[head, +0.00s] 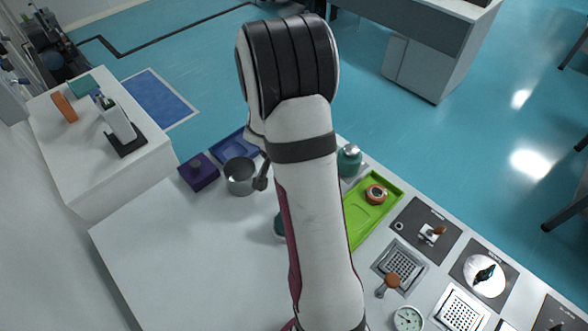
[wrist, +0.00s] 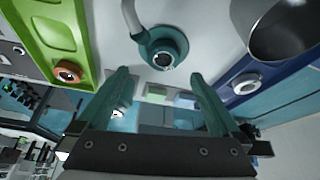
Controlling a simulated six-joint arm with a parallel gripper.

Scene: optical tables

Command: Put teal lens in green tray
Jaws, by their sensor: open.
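The green tray (head: 358,232) lies right of my arm in the head view and fills the upper left of the wrist view (wrist: 32,45). A copper-coloured ring-shaped piece (head: 376,194) sits in it, also seen in the wrist view (wrist: 68,71). In the wrist view a teal round piece with a dark centre (wrist: 153,50) stands between the trays, beyond my fingers; I cannot tell whether it is the teal lens. In the head view a teal object (head: 279,226) is mostly hidden by my arm. My gripper (wrist: 162,85) is open, with nothing visible between its fingers.
A teal-topped bottle (head: 349,160) stands by the tray's far end. A grey pot (head: 240,178), purple box (head: 198,174) and blue tray (head: 232,143) are left of my arm. Several instruments crowd the right side. The table's near left is clear (head: 180,250).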

